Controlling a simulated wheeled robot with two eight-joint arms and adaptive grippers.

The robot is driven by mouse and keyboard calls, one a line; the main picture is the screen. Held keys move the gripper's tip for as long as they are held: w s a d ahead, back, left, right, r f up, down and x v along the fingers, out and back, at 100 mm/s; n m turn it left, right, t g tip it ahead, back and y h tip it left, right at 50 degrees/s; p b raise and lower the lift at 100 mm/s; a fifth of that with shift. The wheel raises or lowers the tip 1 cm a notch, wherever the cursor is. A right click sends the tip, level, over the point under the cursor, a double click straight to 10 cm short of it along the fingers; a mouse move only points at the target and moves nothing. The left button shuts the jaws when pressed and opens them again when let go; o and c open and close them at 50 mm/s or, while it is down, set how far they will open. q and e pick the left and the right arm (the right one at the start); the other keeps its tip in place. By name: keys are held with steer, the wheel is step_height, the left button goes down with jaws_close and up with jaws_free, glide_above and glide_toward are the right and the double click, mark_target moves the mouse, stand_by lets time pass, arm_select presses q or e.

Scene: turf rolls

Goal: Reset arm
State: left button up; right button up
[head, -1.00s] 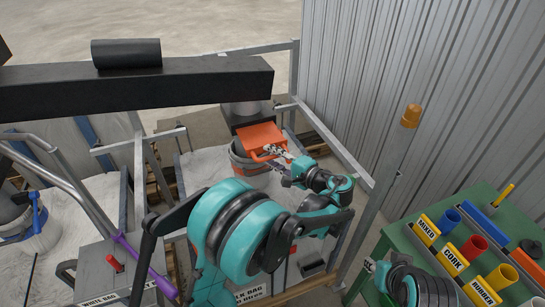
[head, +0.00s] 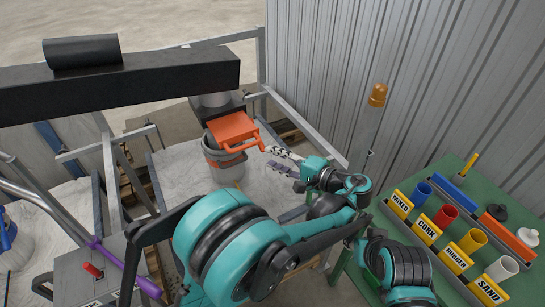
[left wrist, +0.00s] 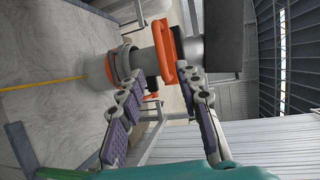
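My left gripper (head: 278,158) is open and empty, just right of the orange handle (head: 246,145) and apart from it. In the left wrist view (left wrist: 162,84) its two fingers are spread, with nothing between the pads. The orange piece (head: 232,128) with the handle sits over a grey bucket (head: 222,157) with an orange band. In the left wrist view the orange handle (left wrist: 165,52) lies beyond the fingertips. My right arm shows at the lower right of the head view. Its gripper cannot be made out.
A green table (head: 437,180) at right holds coloured cups labelled MIXED, CORK, RUBBER and SAND. A metal frame post (head: 366,150) with an orange cap stands between it and the bucket. A black beam (head: 120,82) crosses the upper left. A corrugated wall (head: 440,70) closes the back right.

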arm_select(q)
steer(key=s+a+f+n+g+h+b, duration=0.1)
steer(key=s+a+f+h, duration=0.15)
steer(key=a, duration=0.35)
steer(key=s+a+f+g+h+b, duration=0.2)
steer(key=s+a+h, duration=0.15)
steer(key=a, duration=0.35)
steer(key=s+f+n+t+h+b, duration=0.1)
steer(key=s+f+n+h, duration=0.5)
steer(key=s, duration=0.8)
steer(key=shift+s+a+f+h+b, duration=0.2)
steer(key=shift+s+f+h+b, duration=0.15)
steer(key=shift+f+h+b, duration=0.45)
steer(key=shift+r, duration=0.15)
